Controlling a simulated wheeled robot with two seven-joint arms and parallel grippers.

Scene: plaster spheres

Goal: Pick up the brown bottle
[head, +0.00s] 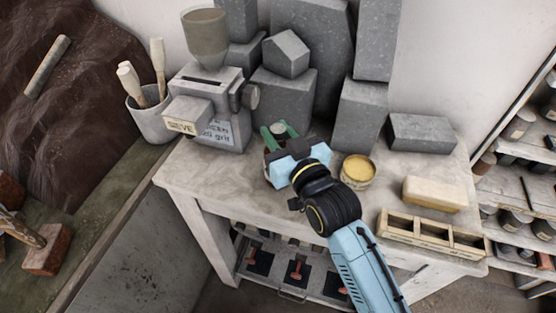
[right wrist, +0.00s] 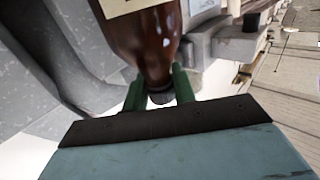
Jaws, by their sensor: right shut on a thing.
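The brown bottle (right wrist: 150,45) is glossy, with a pale label at the top edge of the right wrist view. Its narrow end lies between the green fingers of my right gripper (right wrist: 160,92), which is shut on it. In the head view my right gripper (head: 279,132) is over the back of the worktable (head: 325,205), in front of the grey blocks. There the gripper and my arm hide most of the bottle. I cannot tell whether the bottle touches the table. My left gripper is not in view.
A grey sieve machine (head: 215,100) stands left of my right gripper. Grey stone blocks (head: 285,97) crowd behind it. A yellow-topped tin (head: 358,169), a cream block (head: 435,193) and a divided wooden tray (head: 432,233) are to its right. The table's front left is clear.

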